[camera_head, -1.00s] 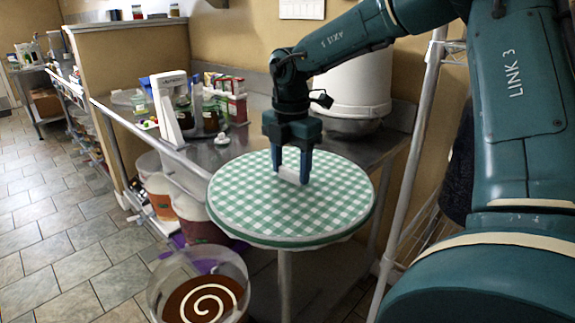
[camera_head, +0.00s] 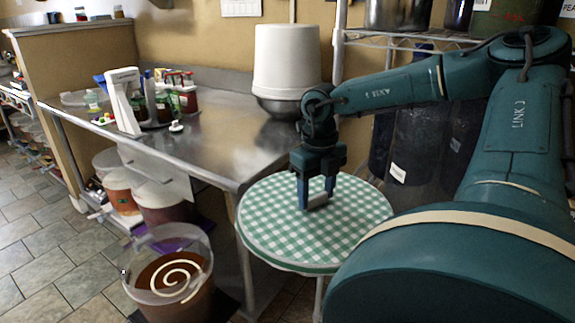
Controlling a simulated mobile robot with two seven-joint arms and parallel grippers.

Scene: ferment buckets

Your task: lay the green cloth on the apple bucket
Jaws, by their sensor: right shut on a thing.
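The green cloth (camera_head: 350,230) is a round green-and-white checked disc with a pale edge and a small grip block at its middle. My right gripper (camera_head: 316,203) points down and is shut on that block, holding the cloth flat. An open clear bucket (camera_head: 203,283) with brown contents and a cream spiral stands on the floor, left of and lower than the cloth. Behind it are a bucket with reddish contents (camera_head: 163,208) and one with orange contents (camera_head: 119,198). I cannot tell which is the apple bucket. My left gripper is out of view.
A steel table (camera_head: 225,150) stands behind, with a white upturned tub (camera_head: 287,62), jars and a white upright device (camera_head: 123,100). A wire rack (camera_head: 400,40) with large dark containers is at the back right. Tiled floor (camera_head: 60,255) is clear at the left.

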